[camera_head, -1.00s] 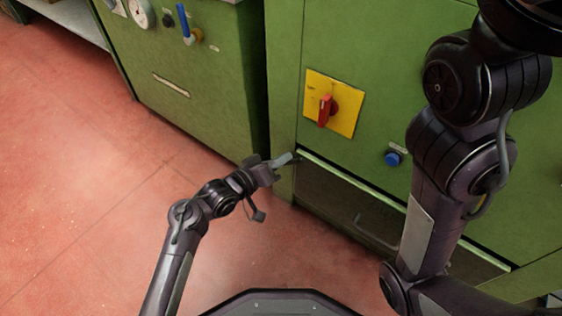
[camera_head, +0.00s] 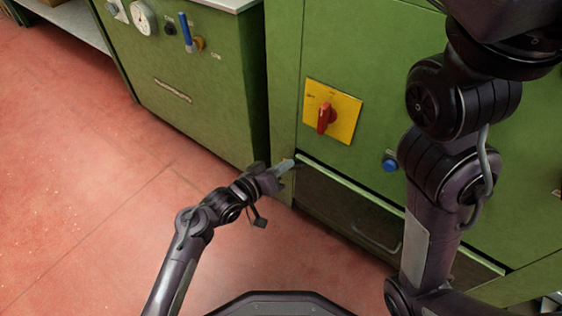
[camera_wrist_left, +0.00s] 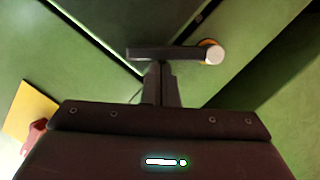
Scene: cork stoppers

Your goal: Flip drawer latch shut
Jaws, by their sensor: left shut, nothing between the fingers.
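The drawer latch shows in the left wrist view as a dark bar (camera_wrist_left: 155,53) reaching left from a pale round pivot (camera_wrist_left: 211,53). It lies across a dark seam in the green cabinet front. My left gripper (camera_wrist_left: 161,70) is shut and empty, its fingertips at the middle of the bar; I cannot tell whether they touch it. In the head view the left gripper (camera_head: 284,167) is at the cabinet's left edge, by the top corner of the dark drawer front (camera_head: 350,212). The latch cannot be made out there. My right gripper is out of view.
A yellow plate with a red rotary switch (camera_head: 325,118) and a blue button (camera_head: 390,164) are above the drawer. A drawer handle (camera_head: 375,238) shows below. Another green cabinet (camera_head: 190,90) stands at left. My right arm covers the right side. The red floor at left is clear.

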